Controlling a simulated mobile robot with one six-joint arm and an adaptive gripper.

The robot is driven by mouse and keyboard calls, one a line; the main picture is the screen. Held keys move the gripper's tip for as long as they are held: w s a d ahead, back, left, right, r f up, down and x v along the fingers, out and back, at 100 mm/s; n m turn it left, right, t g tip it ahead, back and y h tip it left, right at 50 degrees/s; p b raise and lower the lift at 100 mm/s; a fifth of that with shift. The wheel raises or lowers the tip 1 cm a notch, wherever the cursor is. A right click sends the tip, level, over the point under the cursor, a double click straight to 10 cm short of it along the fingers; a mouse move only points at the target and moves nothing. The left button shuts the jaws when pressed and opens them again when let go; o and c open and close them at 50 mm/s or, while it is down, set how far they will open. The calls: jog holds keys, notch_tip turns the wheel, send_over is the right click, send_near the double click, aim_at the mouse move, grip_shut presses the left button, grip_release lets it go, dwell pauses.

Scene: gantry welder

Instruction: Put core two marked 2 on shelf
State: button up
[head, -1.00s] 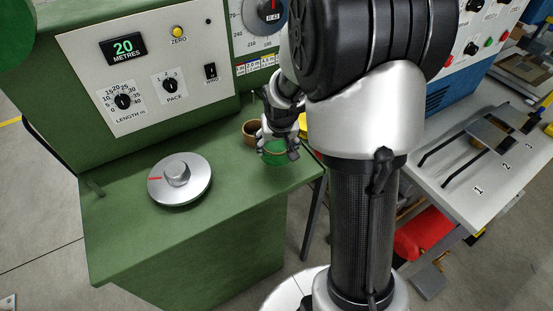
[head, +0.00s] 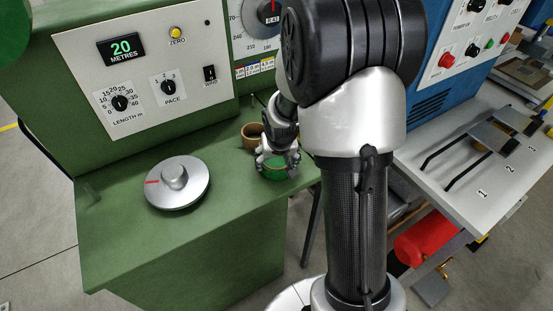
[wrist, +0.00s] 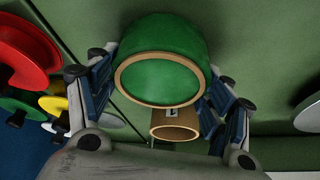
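A green core with a tan rim (wrist: 160,80) sits between the fingers of my gripper (head: 277,160), which press against its sides. In the head view the green core (head: 275,172) is over the green bench near its right edge. I cannot tell whether it touches the bench. A brown open core (head: 252,136) stands on the bench just behind it. In the wrist view this brown core (wrist: 174,124) bears a small label that I cannot read clearly. The grey shelf (head: 440,190) at the right has positions marked 1, 2 and 3.
A silver disc with a knob (head: 178,184) sits on the green bench (head: 120,235). The panel (head: 140,65) reads 20 metres. Dark rails and grey plates (head: 490,135) lie on the shelf. A red cylinder (head: 425,237) is below it. Red, green and yellow spools show in the wrist view.

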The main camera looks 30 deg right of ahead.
jog(key=shift+o, duration=1.2)
jog(key=shift+r, duration=0.2)
jog(key=s+a+r+n+p, duration=0.15)
jog(key=s+a+r, duration=0.35)
jog(key=r, duration=0.5)
jog(key=s+a+r+p, duration=0.3)
jog(key=s+r, duration=0.4)
jog(key=r, duration=0.3)
jog(key=s+a+r+n, duration=0.1)
jog(key=s+a+r, duration=0.1)
jog(key=s, duration=0.4)
jog(key=s+a+r+n+y, duration=0.1)
jog(key=s+a, duration=0.3)
jog(key=s, duration=0.3)
jog(key=shift+s+a+r+n+y, duration=0.15)
jog(key=shift+s+r+n+y, duration=0.15)
jog(key=shift+r+n, duration=0.1)
